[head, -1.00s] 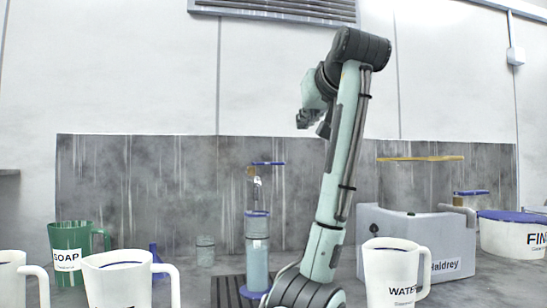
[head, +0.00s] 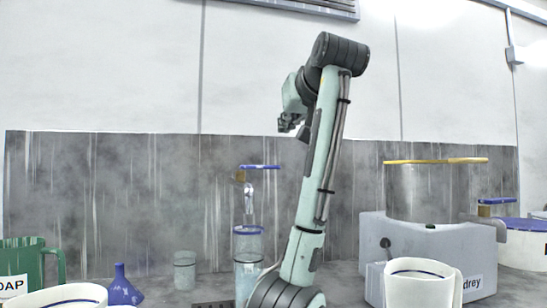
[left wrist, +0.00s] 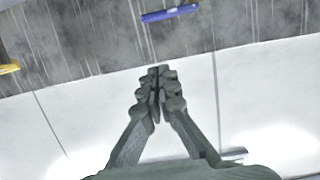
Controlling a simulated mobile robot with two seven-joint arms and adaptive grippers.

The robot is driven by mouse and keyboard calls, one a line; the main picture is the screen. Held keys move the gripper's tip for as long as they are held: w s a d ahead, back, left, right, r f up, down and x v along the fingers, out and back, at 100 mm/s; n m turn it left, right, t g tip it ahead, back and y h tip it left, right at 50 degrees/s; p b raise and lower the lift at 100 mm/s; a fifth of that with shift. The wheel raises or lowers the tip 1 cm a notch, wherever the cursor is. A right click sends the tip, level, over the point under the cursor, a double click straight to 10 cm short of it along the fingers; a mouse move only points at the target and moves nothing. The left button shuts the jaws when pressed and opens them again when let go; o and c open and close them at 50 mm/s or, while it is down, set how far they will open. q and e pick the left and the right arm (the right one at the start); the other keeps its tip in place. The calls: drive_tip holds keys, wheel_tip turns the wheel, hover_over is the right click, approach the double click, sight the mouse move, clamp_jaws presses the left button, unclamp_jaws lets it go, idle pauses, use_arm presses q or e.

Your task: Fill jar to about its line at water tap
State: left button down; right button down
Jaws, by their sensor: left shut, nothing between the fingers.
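The water tap has a brass body and a blue lever (head: 260,167) on the back wall. A shiny clear shape hangs below its spout; I cannot tell whether it is running water. A tall clear jar (head: 248,243) with a blue band near its top stands upright below the tap. Its lower part looks pale blue and is partly hidden by my arm. My left gripper (head: 287,124) is raised to the right of the tap and above it, shut and empty. The left wrist view shows its closed fingers (left wrist: 157,80) apart from a blue lever (left wrist: 170,13). My right gripper is out of view.
A small clear glass (head: 184,272) and a blue funnel (head: 121,287) stand left of the jar. A green soap jug (head: 30,262) and white jugs (head: 421,285) are in front. A grey machine (head: 425,250) and a white tub (head: 525,243) stand at the right.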

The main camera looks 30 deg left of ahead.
sight(260, 167)
use_arm(q)
drive_tip(key=shift+a, duration=0.1)
